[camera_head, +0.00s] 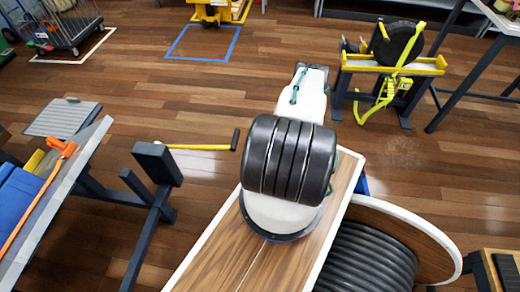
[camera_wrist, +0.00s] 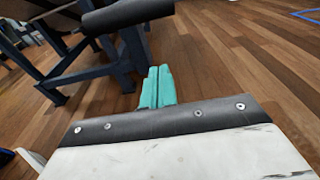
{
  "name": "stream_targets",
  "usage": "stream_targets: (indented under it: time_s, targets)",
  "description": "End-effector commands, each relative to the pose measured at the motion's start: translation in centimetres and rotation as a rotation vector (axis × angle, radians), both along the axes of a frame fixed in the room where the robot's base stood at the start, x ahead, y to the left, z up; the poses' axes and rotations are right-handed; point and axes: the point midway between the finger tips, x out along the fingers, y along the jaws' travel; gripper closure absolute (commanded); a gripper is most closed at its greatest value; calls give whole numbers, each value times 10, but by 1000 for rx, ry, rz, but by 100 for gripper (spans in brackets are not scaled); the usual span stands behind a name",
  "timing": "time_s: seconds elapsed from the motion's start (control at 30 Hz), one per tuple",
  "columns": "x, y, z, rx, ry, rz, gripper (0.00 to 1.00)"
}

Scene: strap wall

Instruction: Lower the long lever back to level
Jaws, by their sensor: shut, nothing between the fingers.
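The long lever (camera_head: 200,147) is a yellow bar with a black crosswise grip (camera_head: 235,140) at its right end. Its left end meets a dark block (camera_head: 157,163) on a dark blue stand. From this high view I cannot tell how far it tilts. My gripper's teal fingers (camera_wrist: 157,87) are together and empty in the wrist view. In that view a black rounded bar (camera_wrist: 128,15), probably the lever's grip, lies beyond and above the fingertips, apart from them in the picture. My own arm fills the middle of the head view, where the fingertips cannot be made out.
A bench (camera_head: 75,185) with blue bins and an orange strap stands at left. A yellow-topped stand (camera_head: 390,66) with a black wheel and yellow strap stands at upper right. A dark blue frame (camera_wrist: 110,60) shows in the wrist view. Wooden floor around the lever is open.

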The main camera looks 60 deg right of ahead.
Motion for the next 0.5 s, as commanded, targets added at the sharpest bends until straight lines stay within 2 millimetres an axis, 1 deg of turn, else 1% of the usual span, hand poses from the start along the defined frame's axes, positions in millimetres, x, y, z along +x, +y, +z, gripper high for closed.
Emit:
stream_targets:
  time_s: [0.03,0.13,0.2,0.3,0.4,0.5]
  targets:
    - [11,6,-2,1,0,5,100]
    - [28,13,-4,1,1,3,100]
    - [30,11,10,0,1,0,100]
    - [34,13,22,0,1,-1,100]
    - [37,15,29,0,1,-1,100]
    - [38,17,33,1,1,0,100]
